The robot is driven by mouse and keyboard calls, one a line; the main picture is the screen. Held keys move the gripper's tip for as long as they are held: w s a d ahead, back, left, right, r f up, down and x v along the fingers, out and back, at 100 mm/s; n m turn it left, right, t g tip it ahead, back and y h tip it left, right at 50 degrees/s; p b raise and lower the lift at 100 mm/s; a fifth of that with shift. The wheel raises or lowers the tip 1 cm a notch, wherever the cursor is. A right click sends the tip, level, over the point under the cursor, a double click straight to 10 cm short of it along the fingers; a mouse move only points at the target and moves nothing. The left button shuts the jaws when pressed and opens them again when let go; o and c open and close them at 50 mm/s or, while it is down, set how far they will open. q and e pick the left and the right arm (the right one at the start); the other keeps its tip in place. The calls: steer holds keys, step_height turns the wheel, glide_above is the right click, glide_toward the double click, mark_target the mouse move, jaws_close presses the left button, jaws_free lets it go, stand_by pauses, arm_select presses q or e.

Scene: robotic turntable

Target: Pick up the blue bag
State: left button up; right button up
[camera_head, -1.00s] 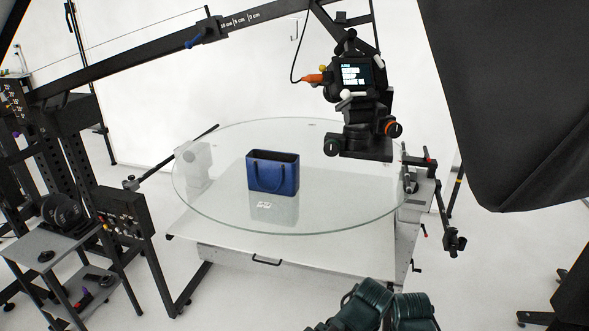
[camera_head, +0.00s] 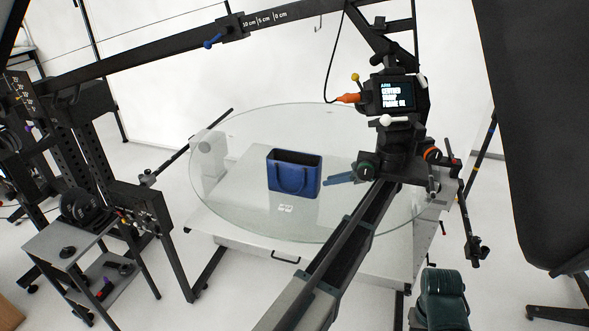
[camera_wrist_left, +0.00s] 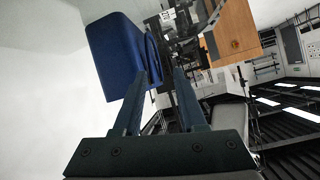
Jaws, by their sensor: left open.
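The blue bag (camera_head: 293,177) stands upright on the round glass turntable (camera_head: 235,210), its open top up and its handles at the front. My left gripper (camera_head: 338,180) is at the right side of the bag, its fingers pointing left towards it. In the left wrist view the gripper (camera_wrist_left: 160,74) is open with its two fingers apart. The bag (camera_wrist_left: 112,62) lies ahead and to the left there, partly behind the left finger. Whether that finger touches it I cannot tell. My right gripper is not in view.
A large black panel (camera_head: 530,120) stands at the right. A grey stand (camera_head: 65,245) is at the left. The turntable's left part is clear.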

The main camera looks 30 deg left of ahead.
arm_select(q)
steer(key=w+a+r+n+g+y, duration=0.1)
steer(key=w+a+r+n, duration=0.2)
steer(key=w+a+r, duration=0.1)
steer(key=b, duration=0.2)
glide_toward(291, 164)
steer(key=a+f, duration=0.2)
steer(key=a, duration=0.1)
steer(key=shift+s+f, duration=0.25)
steer(key=shift+s, duration=0.15)
steer(key=shift+r+b+x, duration=0.15)
steer(key=shift+b+x, duration=0.3)
steer(key=shift+x, duration=1.2)
steer(key=shift+r+b+x, duration=0.15)
steer(key=shift+b+x, duration=0.3)
steer(key=shift+x, duration=1.2)
steer(key=shift+w+a+r, duration=0.1)
steer(key=shift+a, duration=0.05)
jaws_close()
